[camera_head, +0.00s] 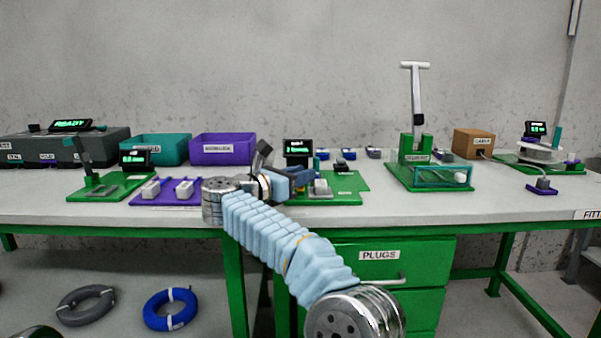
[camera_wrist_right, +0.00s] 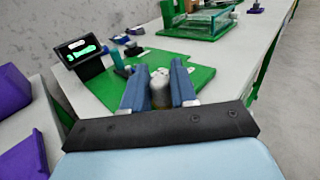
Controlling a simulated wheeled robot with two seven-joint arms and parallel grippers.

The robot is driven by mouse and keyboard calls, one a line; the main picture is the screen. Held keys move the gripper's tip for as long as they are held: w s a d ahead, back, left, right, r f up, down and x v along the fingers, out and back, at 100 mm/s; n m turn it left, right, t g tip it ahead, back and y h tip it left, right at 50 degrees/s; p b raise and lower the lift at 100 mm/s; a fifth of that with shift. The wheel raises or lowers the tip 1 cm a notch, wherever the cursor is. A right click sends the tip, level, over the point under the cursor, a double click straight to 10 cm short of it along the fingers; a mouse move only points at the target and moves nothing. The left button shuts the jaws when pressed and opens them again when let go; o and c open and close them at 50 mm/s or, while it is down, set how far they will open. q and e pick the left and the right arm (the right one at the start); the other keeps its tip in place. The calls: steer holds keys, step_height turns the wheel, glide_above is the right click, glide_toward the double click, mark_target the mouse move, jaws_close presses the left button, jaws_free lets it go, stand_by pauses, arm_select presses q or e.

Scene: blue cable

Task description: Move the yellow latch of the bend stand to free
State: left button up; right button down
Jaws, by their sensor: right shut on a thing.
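The green stand board (camera_head: 348,184) with a small black display (camera_head: 299,148) sits right of centre on the bench. I take it for the bend stand; its display text is too small to read surely. My right gripper (camera_head: 308,179) is low over its left part. In the right wrist view, the blue fingers of the right gripper (camera_wrist_right: 158,74) are shut on a pale grey piece (camera_wrist_right: 160,92) standing between them. The green board (camera_wrist_right: 190,81) spreads beyond them. My left gripper is out of view.
A purple board (camera_head: 166,193) with grey blocks lies left of the stand. A green press with a tall handle (camera_head: 416,100) and a clear box (camera_head: 443,176) stand to the right. Teal (camera_head: 161,148) and purple (camera_head: 223,148) bins are behind. The bench front is mostly clear.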

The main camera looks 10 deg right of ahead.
steer(key=c, duration=1)
jaws_free()
steer(key=shift+a, duration=0.1)
steer(key=b+v, duration=0.1)
steer(key=v, duration=1.2)
steer(key=shift+s+a, duration=0.2)
steer(key=shift+a, duration=0.1)
